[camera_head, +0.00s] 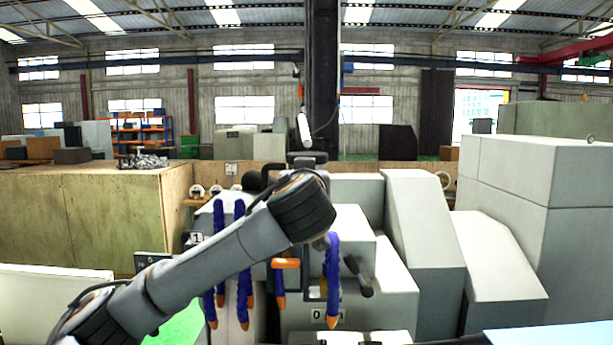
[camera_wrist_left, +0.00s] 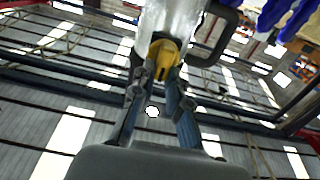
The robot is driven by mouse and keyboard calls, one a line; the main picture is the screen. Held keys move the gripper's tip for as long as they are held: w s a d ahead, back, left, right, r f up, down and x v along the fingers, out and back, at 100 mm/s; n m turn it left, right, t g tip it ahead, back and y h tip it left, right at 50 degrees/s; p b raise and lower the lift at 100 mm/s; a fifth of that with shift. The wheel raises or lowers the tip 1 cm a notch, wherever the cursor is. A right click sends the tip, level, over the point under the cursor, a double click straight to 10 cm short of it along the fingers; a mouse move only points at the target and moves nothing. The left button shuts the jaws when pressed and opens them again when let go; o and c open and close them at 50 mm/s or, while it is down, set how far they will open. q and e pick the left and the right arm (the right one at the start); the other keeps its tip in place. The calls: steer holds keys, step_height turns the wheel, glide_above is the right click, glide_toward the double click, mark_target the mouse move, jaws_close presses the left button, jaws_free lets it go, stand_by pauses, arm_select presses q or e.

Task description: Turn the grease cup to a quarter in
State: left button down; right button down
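The grease cup (camera_wrist_left: 163,60) shows in the left wrist view as a yellow, knob-shaped piece at the end of a pale grey cylindrical part. My left gripper (camera_wrist_left: 158,78) points at it, with one finger on each side and the fingertips close to its sides. I cannot tell whether the fingertips touch it. In the head view my left arm reaches in from the lower left to the middle of the machine. Its wrist covers that area, and I cannot make out the cup there. My right gripper is not in view.
Blue hoses with orange tips (camera_head: 240,265) hang in front of the pale grinder (camera_head: 400,290), close to my forearm. A black loop handle (camera_wrist_left: 222,40) is beside the cup. Grey machine housings (camera_head: 545,190) stand on the right and a wooden crate (camera_head: 85,215) on the left.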

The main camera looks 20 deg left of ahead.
arm_select(q)
steer(key=shift+w+d+f+m+b, duration=0.2)
steer(key=shift+m+b, duration=0.65)
steer(key=shift+m, duration=2.1)
steer(key=shift+s+d+f+m+b, duration=0.1)
steer(key=shift+d+f+m+b, duration=0.45)
steer(key=shift+m, duration=2.45)
steer(key=shift+w+m+b, duration=0.1)
steer(key=shift+m+b, duration=1)
steer(key=shift+m, duration=1.85)
steer(key=c, duration=1.4)
jaws_free()
steer(key=shift+o, duration=0.4)
